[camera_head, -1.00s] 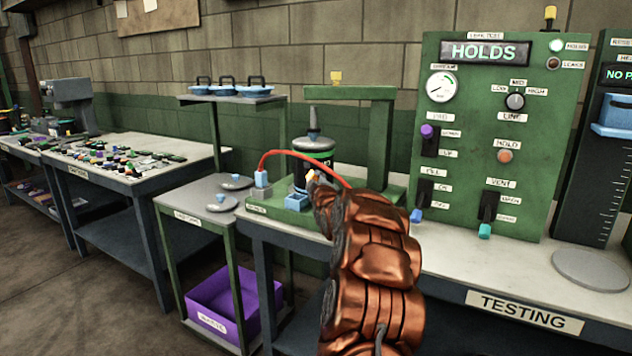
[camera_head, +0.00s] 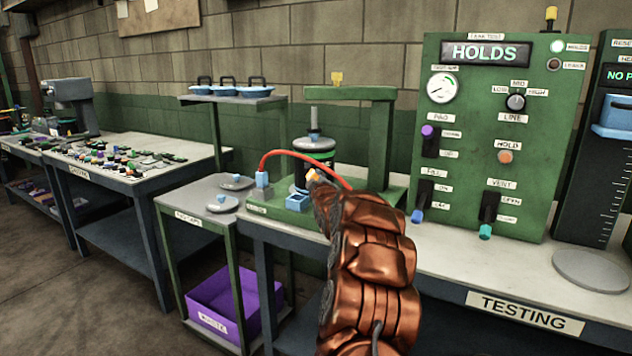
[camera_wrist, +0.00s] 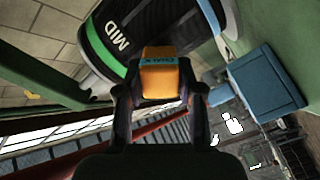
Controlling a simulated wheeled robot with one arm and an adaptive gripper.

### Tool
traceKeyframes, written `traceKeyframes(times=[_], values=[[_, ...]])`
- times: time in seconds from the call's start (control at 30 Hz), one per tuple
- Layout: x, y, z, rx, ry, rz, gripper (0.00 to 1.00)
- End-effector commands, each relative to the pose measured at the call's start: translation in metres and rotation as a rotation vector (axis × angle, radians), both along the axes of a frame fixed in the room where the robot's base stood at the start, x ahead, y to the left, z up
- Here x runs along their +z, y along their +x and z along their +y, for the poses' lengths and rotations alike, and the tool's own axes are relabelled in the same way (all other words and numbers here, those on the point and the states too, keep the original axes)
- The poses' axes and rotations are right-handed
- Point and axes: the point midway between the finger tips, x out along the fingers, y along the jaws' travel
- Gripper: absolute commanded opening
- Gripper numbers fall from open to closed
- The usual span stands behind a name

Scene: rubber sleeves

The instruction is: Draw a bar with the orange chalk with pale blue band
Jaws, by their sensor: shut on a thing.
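My gripper (camera_wrist: 155,98) is shut on the orange chalk (camera_wrist: 165,80), which has a pale blue band with small lettering. In the head view the chalk (camera_head: 311,174) is a small orange tip at the end of my copper-coloured arm. Just beyond it a black sleeve (camera_head: 314,146) with a green band stands upright in the green test stand (camera_head: 380,140). In the wrist view the sleeve (camera_wrist: 92,30) reads MID. The chalk overlaps its edge there; I cannot tell whether they touch.
A red hose (camera_head: 285,154) arcs close by my gripper to a blue fitting (camera_head: 262,180). The green leak-test panel (camera_head: 470,130) on the right shows HOLDS. A side stand (camera_head: 180,200) with grey discs is at left, above a purple bin (camera_head: 225,300).

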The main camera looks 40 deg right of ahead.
Motion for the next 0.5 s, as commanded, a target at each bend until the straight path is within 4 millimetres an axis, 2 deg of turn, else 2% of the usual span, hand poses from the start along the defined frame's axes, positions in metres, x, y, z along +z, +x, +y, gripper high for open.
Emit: traceKeyframes(times=[0.5], values=[[-0.0011,0.0073,-0.0041,0.001,0.001,0.001,0.09]])
